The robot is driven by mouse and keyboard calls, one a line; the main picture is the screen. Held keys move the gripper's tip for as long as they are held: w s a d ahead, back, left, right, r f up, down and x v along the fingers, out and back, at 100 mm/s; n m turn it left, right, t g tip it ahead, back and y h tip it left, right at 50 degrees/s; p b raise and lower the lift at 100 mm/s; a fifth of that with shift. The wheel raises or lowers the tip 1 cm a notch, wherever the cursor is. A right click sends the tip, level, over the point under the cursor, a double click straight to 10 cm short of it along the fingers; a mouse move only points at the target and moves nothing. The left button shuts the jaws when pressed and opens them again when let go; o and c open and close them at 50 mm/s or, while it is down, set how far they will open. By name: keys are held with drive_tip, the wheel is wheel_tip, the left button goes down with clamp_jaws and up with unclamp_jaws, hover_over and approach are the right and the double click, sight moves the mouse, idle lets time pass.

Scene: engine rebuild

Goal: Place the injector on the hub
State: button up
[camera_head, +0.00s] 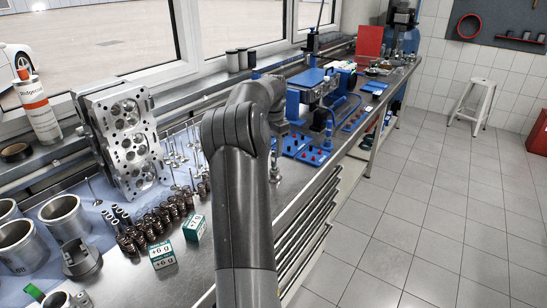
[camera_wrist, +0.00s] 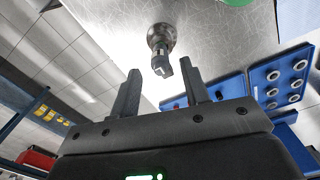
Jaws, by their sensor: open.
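In the wrist view my gripper (camera_wrist: 159,72) is open, with its two dark fingers apart and nothing clasped between them. Just beyond the fingertips is a small metal part with a round silvery base and a dark, blocky end (camera_wrist: 161,66) pointing toward the gripper. It stands on the scratched metal bench top (camera_wrist: 225,35). It may be the injector, perhaps on a round hub (camera_wrist: 162,36); I cannot tell whether these are one piece or two. In the head view my arm hides the gripper.
Blue trays with round holes (camera_wrist: 283,77) lie beside the part in the wrist view. In the head view, blue fixtures (camera_head: 310,90) stand beyond my arm. A cylinder head (camera_head: 125,135), springs (camera_head: 155,220), and green-white boxes (camera_head: 163,252) crowd the bench's left side.

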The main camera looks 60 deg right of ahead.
wheel_tip(320, 180, up, 6)
drive_tip(key=shift+r, duration=0.25)
drive_tip(key=shift+a+r, duration=0.1)
drive_tip(key=shift+r, duration=0.1)
drive_tip(key=w+a+r+n+t, duration=0.1)
drive_tip(key=a+r+n, duration=0.2)
drive_tip(key=a, duration=0.7)
drive_tip(key=w+a+r+n+t, duration=0.1)
drive_tip(key=a+r+n, duration=0.2)
drive_tip(key=a, duration=0.8)
drive_tip(key=w+a+r+n+t, duration=0.1)
drive_tip(key=a+r+n, duration=0.2)
drive_tip(key=a, duration=0.7)
drive_tip(key=s+a+f+n+t, duration=0.1)
drive_tip(key=s+a+n, duration=0.2)
drive_tip(key=a, duration=0.5)
drive_tip(key=s+a+f+n, duration=0.1)
drive_tip(key=s+a+n, duration=0.2)
drive_tip(key=a, duration=0.4)
drive_tip(key=s+a+f+n+t, duration=0.1)
drive_tip(key=s+a+f+n, duration=0.5)
drive_tip(key=s+a, duration=0.4)
drive_tip(key=shift+a+f+t, duration=0.3)
drive_tip(key=shift+a+f, duration=0.15)
drive_tip(key=shift+a, duration=0.1)
